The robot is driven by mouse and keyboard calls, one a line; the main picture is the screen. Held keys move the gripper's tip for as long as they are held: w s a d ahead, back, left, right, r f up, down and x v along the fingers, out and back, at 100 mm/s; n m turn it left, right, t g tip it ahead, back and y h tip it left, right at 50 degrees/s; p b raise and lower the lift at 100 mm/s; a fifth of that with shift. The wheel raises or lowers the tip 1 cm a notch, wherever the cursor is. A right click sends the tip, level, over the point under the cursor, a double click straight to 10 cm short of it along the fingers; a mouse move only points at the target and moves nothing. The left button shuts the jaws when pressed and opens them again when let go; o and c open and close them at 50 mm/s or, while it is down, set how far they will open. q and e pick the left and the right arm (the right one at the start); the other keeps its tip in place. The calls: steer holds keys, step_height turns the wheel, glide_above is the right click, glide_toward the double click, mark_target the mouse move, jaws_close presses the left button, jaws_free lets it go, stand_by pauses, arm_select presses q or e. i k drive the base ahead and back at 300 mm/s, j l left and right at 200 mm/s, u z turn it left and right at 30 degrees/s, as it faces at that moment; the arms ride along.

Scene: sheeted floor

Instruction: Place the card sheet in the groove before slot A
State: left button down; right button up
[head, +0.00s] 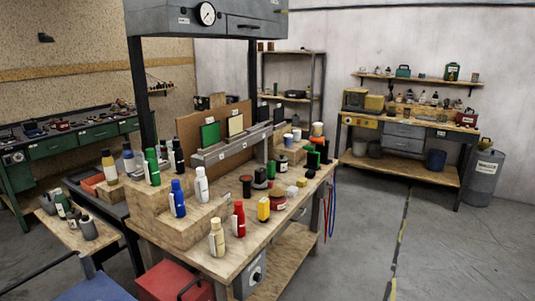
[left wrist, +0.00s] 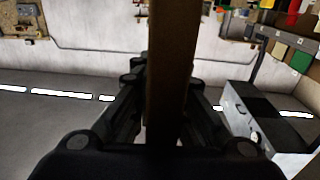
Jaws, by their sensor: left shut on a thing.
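My left gripper (left wrist: 165,85) is shut on a brown, flat sheet (left wrist: 172,70) in the left wrist view. The sheet shows nearly edge-on and runs up out of the top of the picture. In the head view, a grey rack (head: 207,158) stands on the wooden bench, holding a green card (head: 210,134), a cream card (head: 236,125) and a dark card (head: 263,114) upright. Small white tags on its front are too small to read, so I cannot tell which place is slot A. Neither gripper shows in the head view.
Several bottles, including a blue one (head: 178,198), a white one (head: 201,185) and a red one (head: 239,218), stand on the bench before the rack. A brown board (head: 187,128) stands behind it. A grey gauge housing (head: 180,18) hangs overhead. Floor at right is open.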

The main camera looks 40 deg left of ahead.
mark_target(218, 152)
steer(key=i+u, duration=0.2)
steer(key=i, duration=0.55)
steer(key=i+l+u, duration=0.2)
steer(key=i, duration=0.5)
steer(key=i+u, duration=0.85)
steer(key=i+l+u, duration=0.1)
steer(key=i+u, duration=0.15)
steer(key=u, duration=0.15)
